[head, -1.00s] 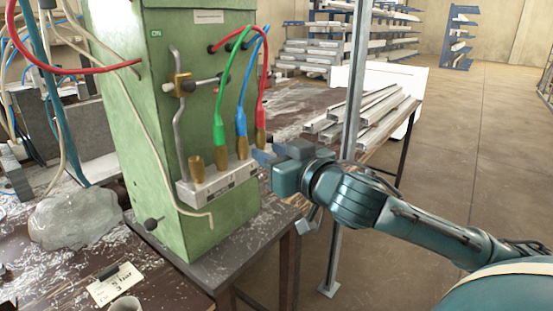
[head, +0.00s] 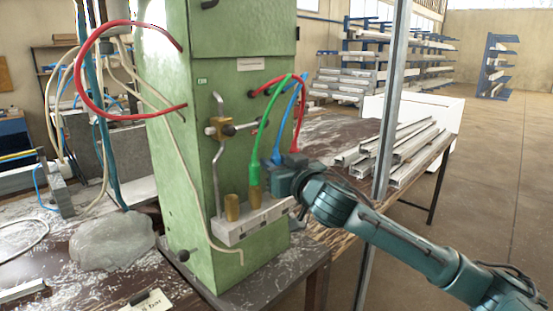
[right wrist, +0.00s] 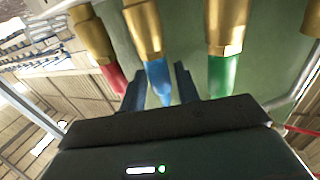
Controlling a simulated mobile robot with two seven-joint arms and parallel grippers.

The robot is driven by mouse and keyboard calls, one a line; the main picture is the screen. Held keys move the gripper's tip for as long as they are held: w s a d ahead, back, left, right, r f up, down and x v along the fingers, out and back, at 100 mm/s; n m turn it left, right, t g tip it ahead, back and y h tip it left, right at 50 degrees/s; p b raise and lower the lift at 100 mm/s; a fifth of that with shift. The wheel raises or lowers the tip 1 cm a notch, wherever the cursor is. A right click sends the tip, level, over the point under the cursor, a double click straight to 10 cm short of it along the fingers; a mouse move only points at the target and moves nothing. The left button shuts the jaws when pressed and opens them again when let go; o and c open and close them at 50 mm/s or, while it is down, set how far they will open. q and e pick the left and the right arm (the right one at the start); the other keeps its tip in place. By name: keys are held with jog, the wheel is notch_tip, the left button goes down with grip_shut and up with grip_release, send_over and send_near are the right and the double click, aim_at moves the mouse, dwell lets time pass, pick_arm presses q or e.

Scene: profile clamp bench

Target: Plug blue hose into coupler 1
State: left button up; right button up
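The blue hose (head: 292,112) arches from the green cabinet down to the brass couplers. Its lower end meets a brass coupler (right wrist: 144,28) in the right wrist view, between the red and green hoses. My right gripper (head: 272,170) is at this lower end. In the right wrist view its two fingers (right wrist: 158,84) stand apart on either side of the blue hose, with visible gaps. An empty brass coupler (head: 231,208) is at the left end of the light grey block (head: 235,233). I cannot read any coupler numbers. My left gripper is not in view.
The green hose (head: 263,125) and red hose (head: 299,130) run close on either side of the blue one. A steel post (head: 388,120) rises beside my right forearm. Metal profiles (head: 400,150) lie behind.

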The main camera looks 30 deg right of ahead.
jog(key=shift+w, duration=0.35)
jog(key=shift+c, duration=0.4)
jog(key=c, duration=0.6)
jog(key=o, duration=0.4)
jog(key=shift+c, duration=0.2)
grip_shut()
jog(key=shift+r+p, duration=0.4)
jog(key=shift+r, duration=0.15)
jog(key=shift+r, duration=0.2)
jog(key=shift+r+p, duration=1.1)
jog(key=shift+p, duration=0.15)
